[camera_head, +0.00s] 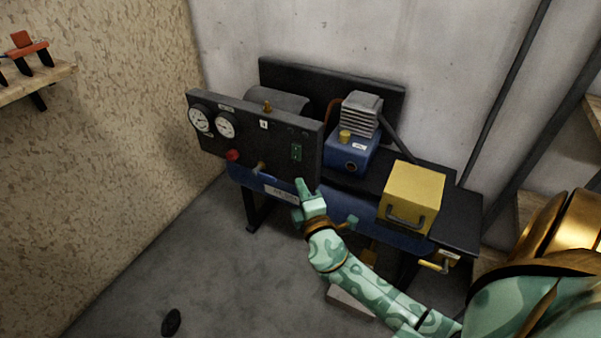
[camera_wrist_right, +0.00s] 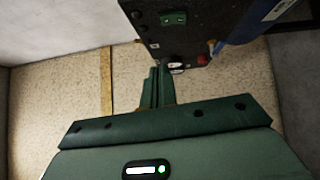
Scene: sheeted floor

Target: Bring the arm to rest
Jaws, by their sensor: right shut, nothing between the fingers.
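My right arm (camera_head: 355,278), patterned in mint green with gold-brown bands, reaches in from the lower right in the head view. Its gripper (camera_head: 302,187) is shut and empty, close to the lower right corner of the black gauge panel (camera_head: 270,135). Whether it touches the panel cannot be told. In the right wrist view the shut green fingers (camera_wrist_right: 155,80) point up the picture, and the panel (camera_wrist_right: 165,35) stands beyond them and to the right. My left gripper is not in view.
The panel carries two gauges (camera_head: 224,125), a red knob (camera_head: 232,155) and a green switch (camera_head: 296,152). A wall shelf (camera_head: 35,83) is at left. Open grey floor (camera_head: 215,255) lies left of my arm.

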